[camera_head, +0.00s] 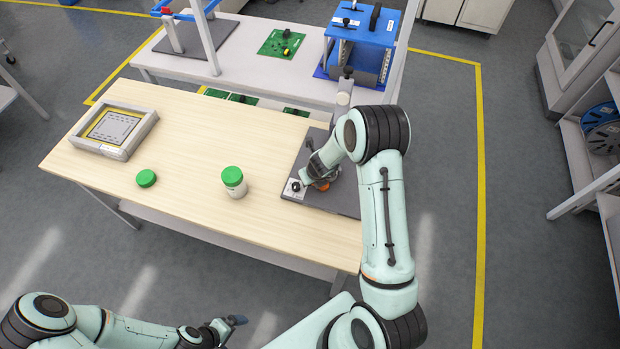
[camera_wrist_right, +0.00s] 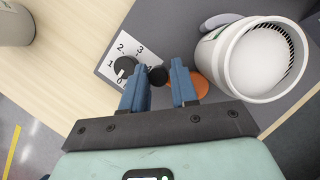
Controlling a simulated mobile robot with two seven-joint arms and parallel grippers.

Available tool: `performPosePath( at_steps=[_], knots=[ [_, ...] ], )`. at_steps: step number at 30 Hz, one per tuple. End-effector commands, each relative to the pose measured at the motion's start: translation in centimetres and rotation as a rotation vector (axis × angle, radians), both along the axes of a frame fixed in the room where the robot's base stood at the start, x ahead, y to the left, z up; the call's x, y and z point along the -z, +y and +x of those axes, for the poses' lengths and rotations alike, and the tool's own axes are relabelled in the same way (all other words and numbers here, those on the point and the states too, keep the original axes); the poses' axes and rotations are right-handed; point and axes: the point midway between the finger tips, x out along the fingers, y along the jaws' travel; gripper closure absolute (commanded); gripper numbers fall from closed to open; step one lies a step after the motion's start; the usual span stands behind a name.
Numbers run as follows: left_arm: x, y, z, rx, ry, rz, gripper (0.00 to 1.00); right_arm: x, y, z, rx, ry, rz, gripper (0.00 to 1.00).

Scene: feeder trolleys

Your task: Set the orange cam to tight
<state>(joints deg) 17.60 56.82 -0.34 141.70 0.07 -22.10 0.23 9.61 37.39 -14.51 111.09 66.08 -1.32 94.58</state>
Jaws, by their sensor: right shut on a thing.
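The orange cam (camera_wrist_right: 202,84) is a round disc on the dark grey plate, partly hidden behind a blue finger in the right wrist view. It shows as a small orange patch (camera_head: 322,186) under my arm in the head view. My right gripper (camera_wrist_right: 158,82) is shut on the cam's handle; a round black knob (camera_wrist_right: 158,75) shows between its blue fingers. A white dial plate (camera_wrist_right: 122,55) with numbers and a black pointer knob lies beside the cam. My left gripper (camera_head: 232,324) hangs in front of the table, away from everything; its jaw opening is unclear.
A white open cylinder (camera_wrist_right: 262,60) stands beside the cam. On the wooden table (camera_head: 190,140) are a green-lidded white jar (camera_head: 234,184), a green lid (camera_head: 146,178) and a framed tray (camera_head: 148,148). A second table behind holds a green circuit board (camera_head: 280,44) and a blue fixture (camera_head: 362,25).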

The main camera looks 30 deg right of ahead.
Motion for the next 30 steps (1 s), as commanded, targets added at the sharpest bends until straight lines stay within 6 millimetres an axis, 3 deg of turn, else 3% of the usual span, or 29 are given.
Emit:
performPosePath(
  at_steps=[19,20,21,30],
  knots=[
    [-0.05,0.00,0.07,0.000,-0.001,0.000,0.02,0.60,0.15,-0.42,0.051,0.014,0.009,1.00],
    [-0.05,0.00,0.07,0.000,-0.001,0.000,0.02,0.60,0.16,-0.42,0.051,0.014,0.009,0.65],
    [-0.05,0.00,0.07,0.000,-0.001,0.000,0.02,0.59,0.14,-0.39,0.050,0.014,0.009,0.52],
    [-0.12,0.00,0.15,0.000,-0.002,0.000,0.02,0.18,0.03,-0.09,0.048,0.006,0.004,0.52]
  ],
)
